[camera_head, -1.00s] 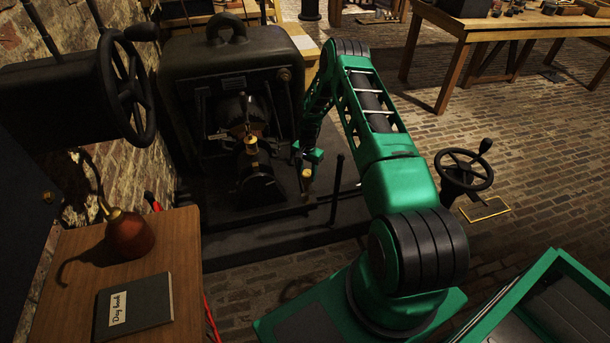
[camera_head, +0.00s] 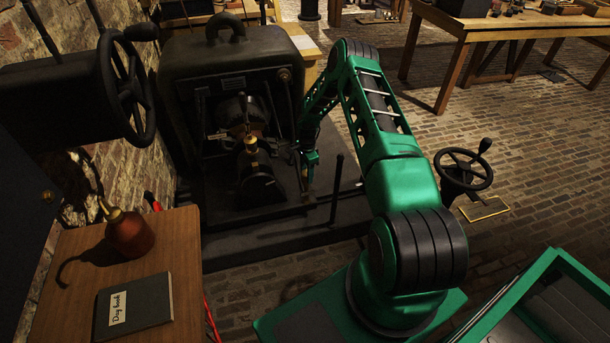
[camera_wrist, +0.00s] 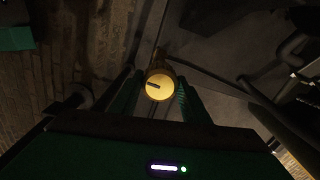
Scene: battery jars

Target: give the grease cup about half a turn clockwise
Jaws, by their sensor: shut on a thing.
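The grease cup (camera_wrist: 159,91) is a small brass cup with a round yellow top and a dark line on it, seen from above in the wrist view. The dark line points from the centre toward the left rim. My gripper (camera_wrist: 160,98) has one finger on each side of the cup and is shut on it. In the head view my gripper (camera_head: 309,176) points down at the right side of the dark machine (camera_head: 225,70) and hides most of the cup.
Another brass fitting (camera_head: 251,145) stands on the machine, left of my gripper. An upright dark lever (camera_head: 337,188) stands close to its right. A handwheel (camera_head: 464,170) is farther right. A small table (camera_head: 185,255) at left holds an oil can (camera_head: 130,234) and a book (camera_head: 135,311).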

